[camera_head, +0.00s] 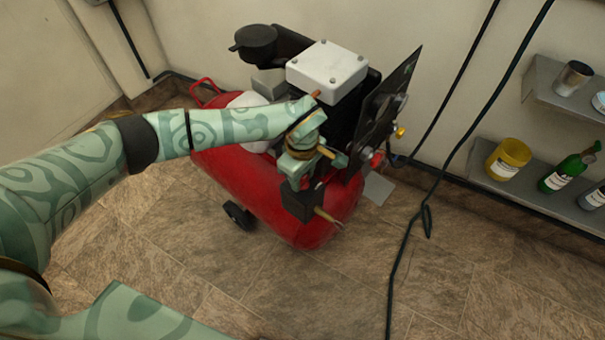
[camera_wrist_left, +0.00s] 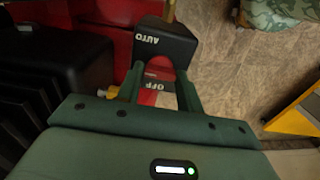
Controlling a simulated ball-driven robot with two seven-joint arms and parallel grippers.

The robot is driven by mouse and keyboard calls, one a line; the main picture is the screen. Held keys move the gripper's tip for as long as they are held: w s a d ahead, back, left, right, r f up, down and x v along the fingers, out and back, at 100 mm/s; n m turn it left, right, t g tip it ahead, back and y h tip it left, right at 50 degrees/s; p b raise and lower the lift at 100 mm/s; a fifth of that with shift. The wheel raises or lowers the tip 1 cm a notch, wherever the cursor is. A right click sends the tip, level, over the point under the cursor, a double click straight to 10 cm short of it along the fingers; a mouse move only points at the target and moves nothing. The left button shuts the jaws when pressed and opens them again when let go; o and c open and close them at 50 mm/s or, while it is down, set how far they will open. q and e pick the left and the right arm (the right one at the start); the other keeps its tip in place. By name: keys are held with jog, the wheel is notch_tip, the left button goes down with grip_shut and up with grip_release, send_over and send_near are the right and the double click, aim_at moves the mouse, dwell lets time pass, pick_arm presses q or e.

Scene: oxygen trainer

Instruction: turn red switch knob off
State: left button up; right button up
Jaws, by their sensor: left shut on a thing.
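The red compressor (camera_head: 235,170) stands on the tiled floor, and its black switch box (camera_head: 302,204) is at the near right end. The box also shows in the left wrist view (camera_wrist_left: 163,46), with the word AUTO on it. My left gripper (camera_head: 300,180) is at this box. A red and white patch with the word OFF (camera_wrist_left: 157,87) shows between the fingers. My right gripper is not in view.
A black panel (camera_head: 385,105) with gauges and a yellow fitting (camera_head: 400,132) stands just right of the gripper. Black cables (camera_head: 412,232) hang to the floor. Wall shelves at right hold a yellow tub (camera_head: 508,160) and bottles (camera_head: 565,173).

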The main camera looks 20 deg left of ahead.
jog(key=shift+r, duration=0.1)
pick_arm(q)
jog(key=shift+r+n+p, duration=0.1)
jog(key=shift+n+p, duration=0.2)
jog(key=shift+n, duration=0.1)
jog(key=n+p, duration=0.2)
jog(key=shift+r+n, duration=0.15)
jog(key=shift+n, duration=0.25)
jog(key=n+p, duration=0.3)
jog(key=n, duration=0.1)
jog(key=shift+n, duration=0.3)
jog(key=n+p, duration=0.2)
jog(key=n, duration=0.3)
jog(key=shift+f+n+p, duration=0.2)
jog(key=shift+n+p, duration=0.75)
jog(key=shift+n, duration=1.45)
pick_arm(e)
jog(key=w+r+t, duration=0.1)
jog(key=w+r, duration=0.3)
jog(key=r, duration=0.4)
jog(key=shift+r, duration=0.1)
pick_arm(q)
jog(key=o, duration=1)
